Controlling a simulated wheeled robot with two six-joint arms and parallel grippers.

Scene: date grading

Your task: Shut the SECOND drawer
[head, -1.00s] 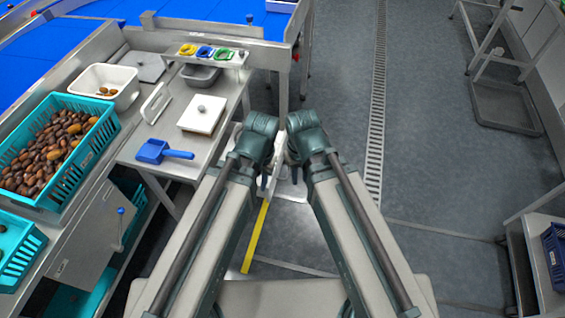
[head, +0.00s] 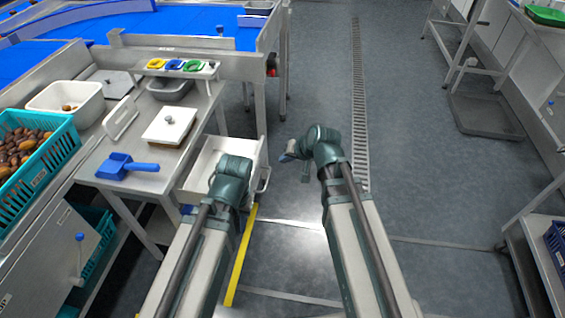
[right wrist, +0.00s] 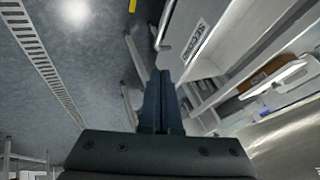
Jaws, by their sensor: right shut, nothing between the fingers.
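The SECOND drawer (head: 204,155) stands pulled out from the bench, its pale inside showing in the head view. Its front with the "SECOND" label (right wrist: 197,39) shows in the right wrist view, with a bar handle (right wrist: 166,22) beside the label. The handle also shows in the head view (head: 265,180). My right gripper (head: 287,157) is shut and empty, to the right of the drawer front and apart from it in the head view. Its fingers also show in the right wrist view (right wrist: 162,75). My left wrist is over the drawer's near part; its fingers are hidden.
The bench top (head: 120,165) holds a blue scoop (head: 127,167), a white lidded block (head: 169,126) and a white tub (head: 66,102). A teal crate of dates (head: 40,165) is at the left. Open floor lies right of the drawer.

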